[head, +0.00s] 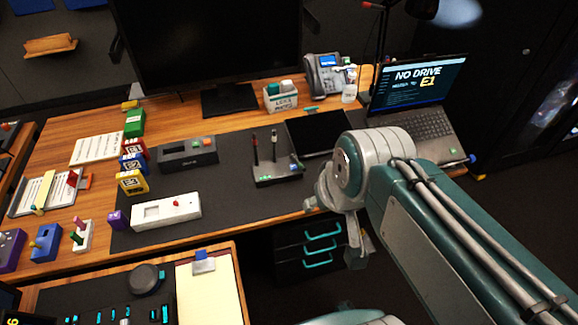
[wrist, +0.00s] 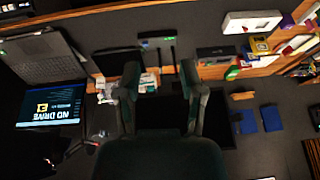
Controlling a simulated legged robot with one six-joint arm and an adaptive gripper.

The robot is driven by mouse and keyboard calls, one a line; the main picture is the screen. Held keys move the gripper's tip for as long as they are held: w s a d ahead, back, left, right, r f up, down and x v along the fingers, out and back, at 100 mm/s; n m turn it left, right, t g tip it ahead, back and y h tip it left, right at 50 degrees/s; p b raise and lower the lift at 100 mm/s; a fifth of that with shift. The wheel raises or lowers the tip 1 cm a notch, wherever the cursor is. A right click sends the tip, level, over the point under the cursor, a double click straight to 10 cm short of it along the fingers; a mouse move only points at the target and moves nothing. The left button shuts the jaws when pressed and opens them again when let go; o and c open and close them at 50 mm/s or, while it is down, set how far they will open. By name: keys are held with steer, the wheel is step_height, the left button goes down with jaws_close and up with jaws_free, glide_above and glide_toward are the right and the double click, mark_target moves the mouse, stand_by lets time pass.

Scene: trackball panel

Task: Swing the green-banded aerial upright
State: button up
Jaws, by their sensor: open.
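A small dark router-like box (head: 278,171) lies near the front of the black desk mat. Two thin dark aerials rise from it in the picture, a left one (head: 256,149) and a right one (head: 274,142). I cannot make out which has the green band, nor exactly how far each leans. The box (wrist: 156,35) shows inverted in the wrist view, with its aerials (wrist: 158,57) pointing down the picture between my fingers. My gripper (wrist: 161,72) is open and empty, apart from the box. In the head view my arm's wrist hides most of it.
A laptop (head: 432,132) stands at the right, a black tablet (head: 318,136) behind the box. A white panel (head: 166,211) and grey box (head: 188,153) lie to the left. A monitor (head: 207,45) and phone (head: 326,76) stand behind. Bare mat lies left of the box.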

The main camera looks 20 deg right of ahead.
steer(key=w+a+f+m+g+y, duration=0.3)
steer(key=w+f+g+y, duration=0.15)
steer(key=f+y, duration=0.2)
steer(key=m+t+y, duration=0.4)
steer(key=m+t, duration=1)
steer(key=m, duration=0.2)
glide_toward(302, 167)
steer(key=shift+h, duration=0.25)
steer(key=x, duration=1)
steer(key=shift+f, duration=0.25)
jaws_close()
